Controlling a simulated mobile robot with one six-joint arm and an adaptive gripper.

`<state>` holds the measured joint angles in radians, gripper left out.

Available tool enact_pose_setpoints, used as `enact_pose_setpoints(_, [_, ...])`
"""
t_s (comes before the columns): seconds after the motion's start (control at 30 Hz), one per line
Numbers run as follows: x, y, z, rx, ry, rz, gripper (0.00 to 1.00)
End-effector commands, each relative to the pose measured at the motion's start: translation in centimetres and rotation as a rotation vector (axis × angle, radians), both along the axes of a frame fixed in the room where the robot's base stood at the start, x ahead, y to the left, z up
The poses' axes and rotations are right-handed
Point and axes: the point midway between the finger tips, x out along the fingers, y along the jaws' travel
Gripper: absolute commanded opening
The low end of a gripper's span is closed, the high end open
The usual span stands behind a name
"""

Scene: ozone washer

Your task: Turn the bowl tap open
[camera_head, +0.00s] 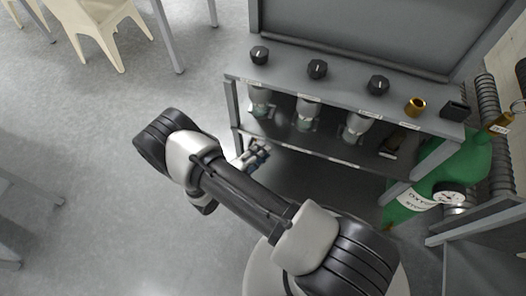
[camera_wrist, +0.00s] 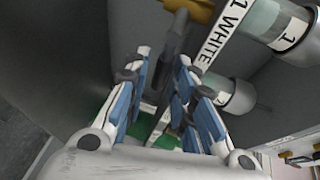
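No part is clearly marked as the bowl tap, so I cannot tell which it is. In the wrist view a yellow piece (camera_wrist: 190,10) sits at the top, with a dark bar (camera_wrist: 174,45) running down from it towards the gap between my fingers. My gripper (camera_wrist: 163,75) has two blue-padded fingers standing apart, with a gap between them. Whether the bar lies between the fingers or beyond them is unclear. In the head view my gripper (camera_head: 256,152) is at the left end of the lower shelf (camera_head: 312,148), below the leftmost glass-and-metal unit (camera_head: 261,100). My arm partly hides it.
A "1 WHITE" label strip (camera_wrist: 222,38) and a glass cylinder (camera_wrist: 282,25) are close right of my fingers.

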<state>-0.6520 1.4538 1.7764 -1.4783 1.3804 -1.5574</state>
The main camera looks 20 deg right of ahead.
Motion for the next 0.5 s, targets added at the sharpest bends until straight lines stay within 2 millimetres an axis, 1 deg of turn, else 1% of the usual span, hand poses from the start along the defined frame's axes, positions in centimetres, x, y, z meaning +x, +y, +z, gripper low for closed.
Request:
enact_pose_setpoints(0.03, [0.23,-0.51,-0.16,0.000,0.000,-0.002,0.23])
enact_pose_setpoints(0.17, [0.64,-1.11,-0.23,0.000,0.000,-0.001,0.23])
enact_pose_setpoints(0.43, [0.73,-1.20,-0.22,0.000,0.000,0.000,0.23])
enact_pose_setpoints(0.47, [0.73,-1.20,-0.22,0.001,-0.001,0.000,0.23])
enact_pose_setpoints(0.5, [0.72,-1.19,-0.22,0.001,-0.001,0.000,0.20])
